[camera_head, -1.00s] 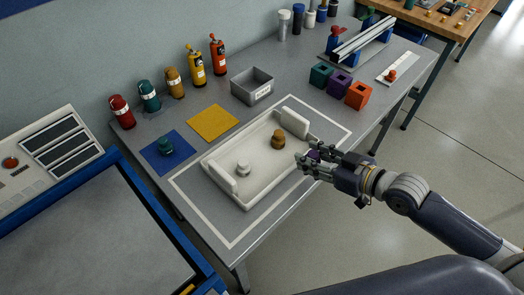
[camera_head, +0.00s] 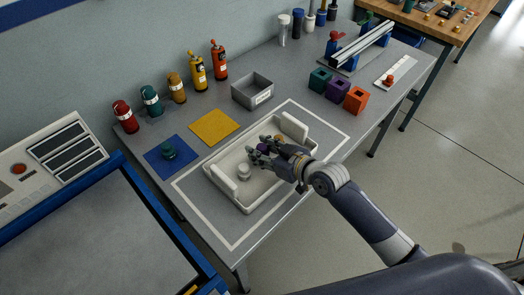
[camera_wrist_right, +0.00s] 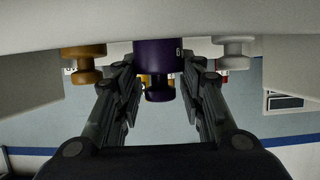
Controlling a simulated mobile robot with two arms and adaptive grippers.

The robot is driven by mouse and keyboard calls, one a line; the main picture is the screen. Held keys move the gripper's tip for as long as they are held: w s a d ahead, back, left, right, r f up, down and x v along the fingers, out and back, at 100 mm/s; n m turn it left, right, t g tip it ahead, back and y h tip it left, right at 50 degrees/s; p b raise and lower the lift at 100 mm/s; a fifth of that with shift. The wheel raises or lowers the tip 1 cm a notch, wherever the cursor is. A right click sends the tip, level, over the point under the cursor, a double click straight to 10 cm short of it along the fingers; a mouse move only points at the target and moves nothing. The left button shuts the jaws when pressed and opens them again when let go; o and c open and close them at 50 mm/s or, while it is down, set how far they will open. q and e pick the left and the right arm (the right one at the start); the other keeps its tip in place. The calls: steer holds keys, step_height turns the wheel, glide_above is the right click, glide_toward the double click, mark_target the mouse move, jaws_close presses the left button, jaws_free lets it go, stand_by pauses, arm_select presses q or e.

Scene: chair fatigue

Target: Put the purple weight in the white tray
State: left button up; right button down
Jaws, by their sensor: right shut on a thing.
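The purple weight (camera_wrist_right: 158,62) is between the fingers of my right gripper (camera_head: 257,157), which is shut on it; a little purple also shows in the head view (camera_head: 262,148). The gripper and weight are over the inside of the white tray (camera_head: 256,205), between a white weight (camera_head: 244,171) and an ochre weight (camera_head: 279,139). The wrist view, seen upside down, shows the ochre weight (camera_wrist_right: 83,60) and white weight (camera_wrist_right: 233,50) on either side. I cannot tell whether the purple weight touches the tray floor. My left gripper is not in view.
A grey bin (camera_head: 242,96) and several bottles stand behind. Teal, purple and orange cube holders (camera_head: 355,100) stand at the right.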

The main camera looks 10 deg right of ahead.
steer(key=shift+w+f, duration=0.1)
steer(key=shift+f, duration=0.5)
steer(key=shift+f, duration=0.1)
steer(key=shift+f, duration=0.15)
steer(key=c, duration=1.3)
jaws_free()
